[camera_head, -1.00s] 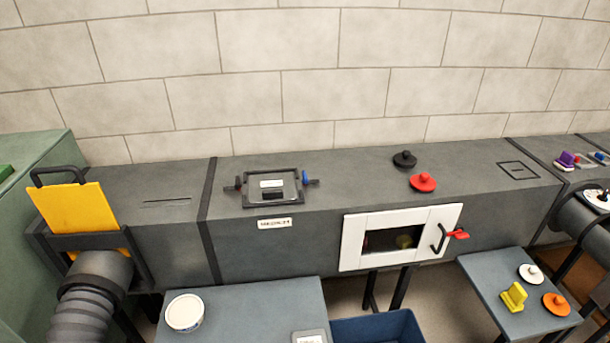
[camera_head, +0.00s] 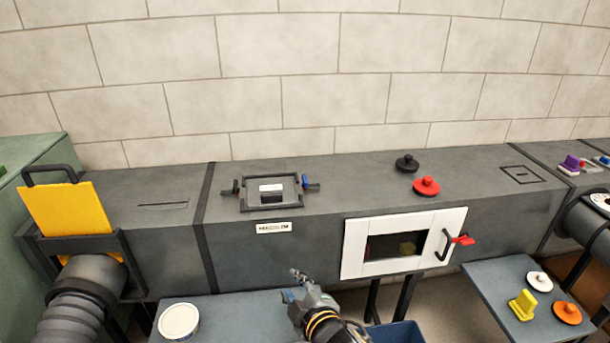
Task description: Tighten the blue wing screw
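The blue wing screw (camera_head: 305,181) sits at the right side of a dark frame (camera_head: 271,207) on top of the grey duct. My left gripper is out of view.
A white-framed door (camera_head: 354,246) with a red handle is on the duct front. Red (camera_head: 426,186) and black (camera_head: 407,163) knobbed discs lie on the duct. A round white tub (camera_head: 178,321) and a blue bin (camera_head: 398,334) are below. The duct top between frame and discs is clear.

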